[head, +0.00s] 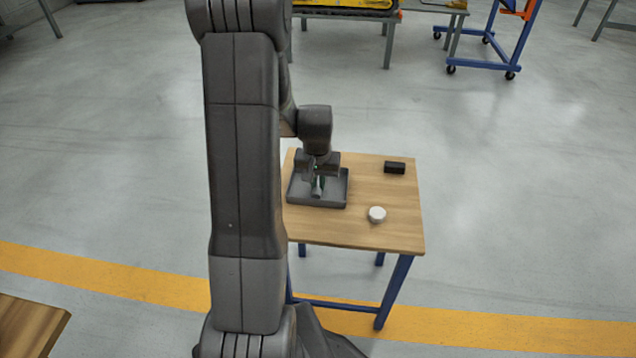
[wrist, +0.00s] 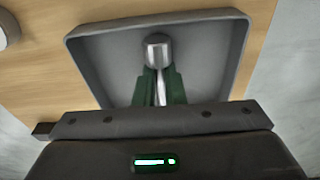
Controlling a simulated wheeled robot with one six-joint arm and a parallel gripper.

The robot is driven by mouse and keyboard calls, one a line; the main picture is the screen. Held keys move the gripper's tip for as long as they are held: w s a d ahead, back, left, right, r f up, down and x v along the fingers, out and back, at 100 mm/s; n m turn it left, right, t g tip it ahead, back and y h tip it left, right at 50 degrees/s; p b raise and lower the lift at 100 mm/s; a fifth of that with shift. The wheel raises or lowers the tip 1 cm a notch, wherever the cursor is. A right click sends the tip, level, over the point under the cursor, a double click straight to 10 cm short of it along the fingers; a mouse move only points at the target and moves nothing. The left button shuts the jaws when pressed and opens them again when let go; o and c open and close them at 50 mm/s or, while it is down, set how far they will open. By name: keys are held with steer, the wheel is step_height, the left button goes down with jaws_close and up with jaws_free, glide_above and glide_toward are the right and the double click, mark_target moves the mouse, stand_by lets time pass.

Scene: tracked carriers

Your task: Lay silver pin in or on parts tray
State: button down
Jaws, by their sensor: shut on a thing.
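The silver pin (wrist: 158,45) is a small metallic cylinder with a bright end, held between the green-padded fingers of my gripper (wrist: 160,85). In the head view my gripper (head: 318,180) points down over the grey parts tray (head: 335,204), and the pin (head: 317,190) shows below it. The tray also fills much of the wrist view (wrist: 90,65), with its raised rim around the pin. My gripper is shut on the pin. I cannot tell whether the pin touches the tray floor.
The tray stands on a small wooden table (head: 380,235) with blue legs. A white round object (head: 377,214) and a black block (head: 395,167) lie to the right of the tray. A blue trolley (head: 485,65) and another table (head: 345,14) stand farther back.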

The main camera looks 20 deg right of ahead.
mark_target(317, 187)
steer(key=shift+f, duration=0.1)
steer(key=c, duration=1.5)
jaws_free()
step_height(317, 187, up, 12)
steer(key=s+p, duration=0.1)
steer(key=p, duration=0.1)
steer(key=shift+a+r+p, duration=0.2)
steer(key=shift+a+p, duration=0.15)
